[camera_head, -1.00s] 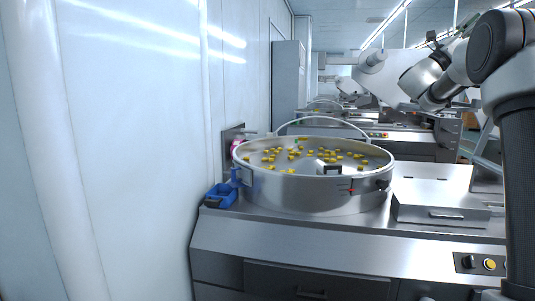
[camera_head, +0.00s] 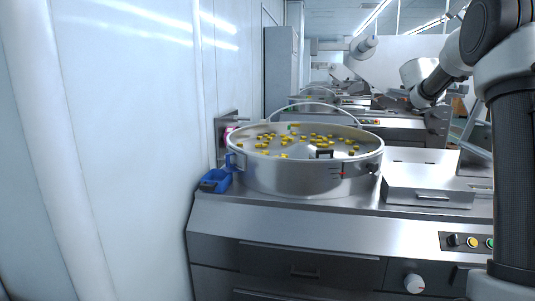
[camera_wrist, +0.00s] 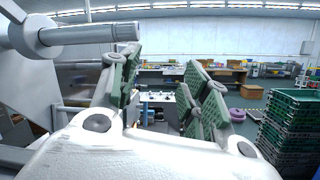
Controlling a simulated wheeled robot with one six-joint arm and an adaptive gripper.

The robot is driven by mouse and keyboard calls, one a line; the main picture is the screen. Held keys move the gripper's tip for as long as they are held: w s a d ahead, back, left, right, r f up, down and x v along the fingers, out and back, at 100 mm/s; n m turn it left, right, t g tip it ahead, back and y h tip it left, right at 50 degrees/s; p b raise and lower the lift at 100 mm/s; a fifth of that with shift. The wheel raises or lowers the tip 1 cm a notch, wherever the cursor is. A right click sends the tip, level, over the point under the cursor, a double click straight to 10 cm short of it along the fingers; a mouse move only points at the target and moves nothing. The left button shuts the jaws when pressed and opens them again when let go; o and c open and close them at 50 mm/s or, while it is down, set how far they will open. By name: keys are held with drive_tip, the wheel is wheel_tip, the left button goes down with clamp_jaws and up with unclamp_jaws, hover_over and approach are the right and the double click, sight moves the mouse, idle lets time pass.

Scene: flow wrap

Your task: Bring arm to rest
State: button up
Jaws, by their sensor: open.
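My gripper (camera_wrist: 157,100) shows in the wrist view, with green-padded fingers spread apart and nothing between them. It points out across the room, away from any surface close by. In the head view my arm is folded at the right edge; the gripper's fingers cannot be made out there.
A round steel pan (camera_head: 310,178) with several yellow pieces (camera_head: 285,142) stands on a steel machine (camera_head: 330,230). A blue scoop (camera_head: 215,182) lies left of it. A white wall (camera_head: 110,130) is at left. Stacked green crates (camera_wrist: 288,130) stand at right in the wrist view.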

drive_tip(key=s+a+f+m+t+y, duration=0.1)
drive_tip(key=s+a+f+m+y, duration=0.25)
drive_tip(key=s+f+y, duration=0.55)
drive_tip(key=s+a+f+m+y, duration=0.2)
drive_tip(key=s+a+f+m, duration=0.3)
drive_tip(key=f, duration=0.7)
drive_tip(key=s+a+f+m+t+y, duration=0.2)
drive_tip(key=s+a+f+y, duration=0.3)
drive_tip(key=s+a, duration=0.4)
drive_tip(key=s+a+f+m+t+y, duration=0.2)
drive_tip(key=s+a+f+t+y, duration=0.2)
drive_tip(key=s+a, duration=0.5)
drive_tip(key=a+f+y, duration=0.1)
drive_tip(key=a, duration=0.4)
drive_tip(key=shift+a, duration=0.4)
